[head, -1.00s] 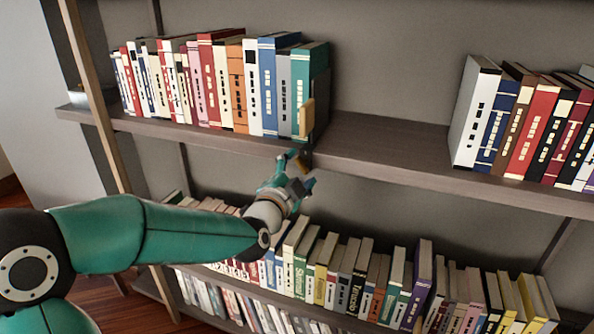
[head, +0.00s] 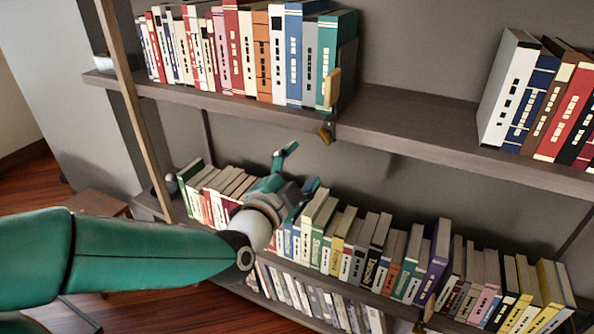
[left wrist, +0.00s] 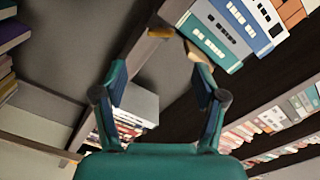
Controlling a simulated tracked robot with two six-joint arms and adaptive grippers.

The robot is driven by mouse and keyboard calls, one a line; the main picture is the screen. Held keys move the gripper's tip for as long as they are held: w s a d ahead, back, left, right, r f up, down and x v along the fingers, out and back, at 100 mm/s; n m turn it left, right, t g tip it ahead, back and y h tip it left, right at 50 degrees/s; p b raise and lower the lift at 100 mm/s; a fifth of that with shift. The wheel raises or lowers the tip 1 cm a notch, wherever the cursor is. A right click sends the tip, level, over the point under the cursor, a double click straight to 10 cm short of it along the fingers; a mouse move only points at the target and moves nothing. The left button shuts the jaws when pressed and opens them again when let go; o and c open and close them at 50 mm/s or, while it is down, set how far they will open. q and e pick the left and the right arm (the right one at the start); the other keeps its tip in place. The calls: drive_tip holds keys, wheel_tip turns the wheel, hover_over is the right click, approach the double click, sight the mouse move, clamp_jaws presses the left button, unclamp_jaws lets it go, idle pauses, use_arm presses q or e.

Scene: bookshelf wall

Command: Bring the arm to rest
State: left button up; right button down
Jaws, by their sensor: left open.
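My left gripper (head: 300,166) is open and empty in the head view, in front of the gap between the upper and middle shelves. It is below the upper shelf's front edge and above the middle row of books. My teal left arm comes in from the left. In the left wrist view the two fingers of my left gripper (left wrist: 160,85) are spread with nothing between them. My right gripper is not in view.
The upper shelf (head: 425,125) holds a row of books (head: 277,55) at the left and another at the right. A tan bookend block (head: 332,88) stands by the teal book. The middle shelf holds many leaning books (head: 370,250). A wooden post (head: 125,75) stands at the left.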

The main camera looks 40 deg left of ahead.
use_arm(q)
drive_tip(key=shift+s+d, duration=0.1)
drive_tip(key=shift+s, duration=0.45)
